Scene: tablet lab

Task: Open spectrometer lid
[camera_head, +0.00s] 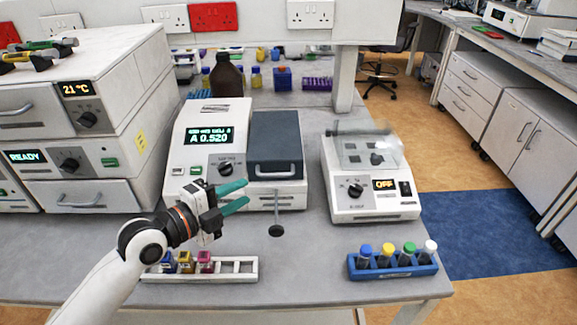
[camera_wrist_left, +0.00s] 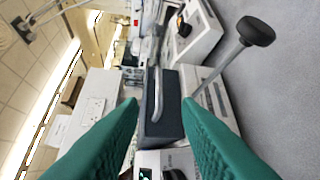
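The spectrometer (camera_head: 205,160) is a white bench unit with a lit display reading A 0.520 and a round dial. Its dark blue-grey lid (camera_head: 276,138) is closed, with a pale bar handle (camera_head: 276,172) along its front. My left gripper (camera_head: 247,194) is open and empty in front of the dial, left of the handle and apart from it. In the left wrist view, the lid (camera_wrist_left: 170,112) and handle (camera_wrist_left: 157,92) show between the green fingertips (camera_wrist_left: 160,105), farther off. My right gripper is not in view.
A rod with a black knob (camera_head: 276,231) juts from the spectrometer's front. A rack with several vials (camera_head: 235,267) lies in front, a blue tube rack (camera_head: 395,271) to the right. A white device reading OFF (camera_head: 375,205) stands right; stacked ovens (camera_head: 75,150) stand left.

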